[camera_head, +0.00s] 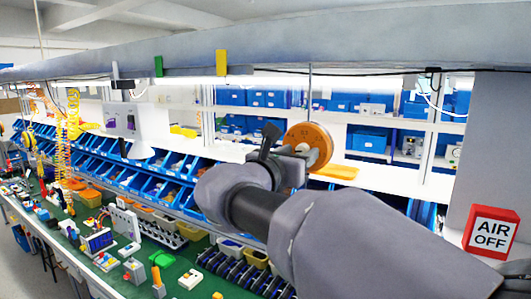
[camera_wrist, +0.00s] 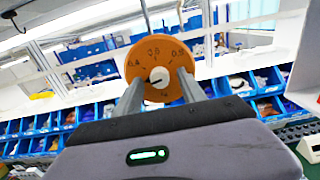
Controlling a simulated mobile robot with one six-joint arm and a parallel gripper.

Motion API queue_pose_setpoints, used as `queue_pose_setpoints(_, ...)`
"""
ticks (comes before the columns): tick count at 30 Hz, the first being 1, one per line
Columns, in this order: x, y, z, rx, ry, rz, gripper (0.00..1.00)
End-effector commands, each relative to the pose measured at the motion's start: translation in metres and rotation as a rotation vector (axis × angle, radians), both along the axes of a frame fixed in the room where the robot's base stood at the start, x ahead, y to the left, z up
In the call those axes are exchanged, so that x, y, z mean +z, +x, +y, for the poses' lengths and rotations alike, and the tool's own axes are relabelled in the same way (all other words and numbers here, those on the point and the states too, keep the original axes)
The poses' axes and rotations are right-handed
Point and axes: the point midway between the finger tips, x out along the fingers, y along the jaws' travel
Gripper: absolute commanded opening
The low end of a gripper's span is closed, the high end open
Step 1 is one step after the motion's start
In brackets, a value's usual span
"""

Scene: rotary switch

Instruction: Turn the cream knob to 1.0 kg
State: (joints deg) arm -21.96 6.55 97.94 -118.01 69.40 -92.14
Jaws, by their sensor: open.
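An orange round dial (camera_wrist: 157,50) hangs on a thin cord or rod and faces my gripper in the wrist view. The 1.0 mark is not clearly seen. The cream knob (camera_wrist: 159,77) is at the dial's middle. My gripper (camera_wrist: 161,82) is open, with one finger on each side of the knob and a gap to it. The fingers cover the dial's lower sides. In the head view, the dial (camera_head: 308,133) is just beyond my gripper (camera_head: 301,152).
Blue bins (camera_head: 150,180) line the rack behind and below the dial. A green bench (camera_head: 180,268) with many small parts lies lower left. A grey beam (camera_head: 330,45) runs overhead. A red AIR OFF sign (camera_head: 491,232) is at the right. Space around the dial looks clear.

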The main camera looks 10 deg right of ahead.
Motion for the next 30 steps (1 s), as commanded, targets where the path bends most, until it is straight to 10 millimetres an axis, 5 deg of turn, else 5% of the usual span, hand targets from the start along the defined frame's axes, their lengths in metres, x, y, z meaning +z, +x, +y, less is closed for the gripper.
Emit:
queue_pose_setpoints(1, 0.0, -0.0002, 0.0001, 0.0, 0.0, 0.0, 0.42)
queue_pose_setpoints(8, 0.0, -0.0003, 0.0002, 0.0, 0.0, 0.0, 0.0)
queue_pose_setpoints(20, -0.002, -0.0004, 0.0003, 0.0, 0.052, -0.039, 0.0)
queue_pose_setpoints(30, -0.0044, -0.0001, 0.0007, 0.0, 0.27, -0.198, 0.0)
